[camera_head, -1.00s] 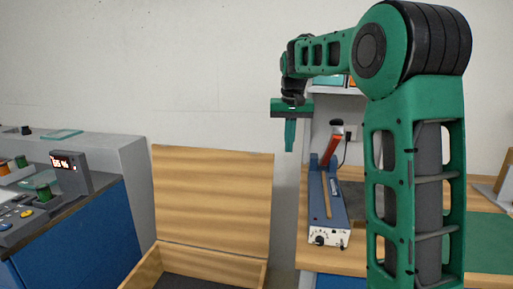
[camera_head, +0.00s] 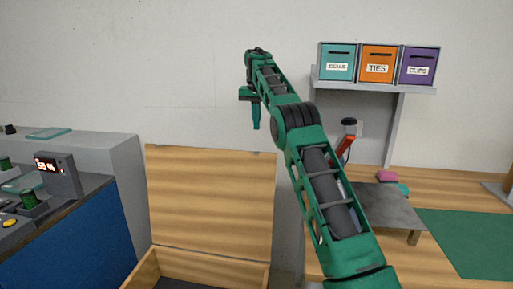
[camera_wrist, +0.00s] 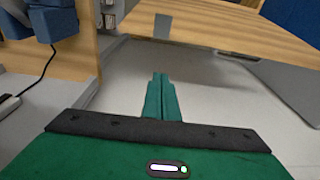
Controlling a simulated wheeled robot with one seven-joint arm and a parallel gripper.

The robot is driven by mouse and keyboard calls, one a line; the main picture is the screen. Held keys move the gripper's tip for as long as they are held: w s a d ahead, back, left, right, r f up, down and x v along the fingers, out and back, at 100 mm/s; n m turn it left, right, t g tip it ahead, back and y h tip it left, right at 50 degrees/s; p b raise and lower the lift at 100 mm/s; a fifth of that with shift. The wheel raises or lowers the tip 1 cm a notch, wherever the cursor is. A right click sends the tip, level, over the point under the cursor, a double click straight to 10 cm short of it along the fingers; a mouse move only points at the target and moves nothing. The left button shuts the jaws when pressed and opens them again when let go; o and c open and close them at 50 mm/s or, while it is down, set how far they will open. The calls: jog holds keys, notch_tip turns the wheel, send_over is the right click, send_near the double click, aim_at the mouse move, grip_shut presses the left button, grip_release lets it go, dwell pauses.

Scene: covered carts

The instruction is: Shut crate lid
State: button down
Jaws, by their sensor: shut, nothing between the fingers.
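The wooden crate (camera_head: 258,273) stands low at the bottom centre of the head view, its dark inside partly showing. Its lid (camera_head: 212,200) is open and stands upright at the back, in front of the wall. My gripper (camera_head: 256,124) is shut and empty. In the head view it appears above the lid's top right corner, apart from it. In the wrist view the closed fingers (camera_wrist: 161,90) point toward the pale floor, and a wooden panel that looks like the lid (camera_wrist: 215,28) lies ahead to the upper right.
A blue-sided machine bench (camera_head: 80,235) stands left of the crate. A wooden workbench (camera_head: 475,190) with a grey plate (camera_head: 380,207) and a green mat (camera_head: 470,240) is on the right. A wall shelf (camera_head: 375,87) holds teal, orange and purple bins. A cable (camera_wrist: 40,75) hangs at left in the wrist view.

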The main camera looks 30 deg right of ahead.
notch_tip(320, 180, down, 9)
jog(key=s, duration=0.2)
jog(key=shift+s+a, duration=0.25)
dwell(0.5)
jog(key=shift+a+f, duration=0.1)
jog(key=shift+a, duration=0.05)
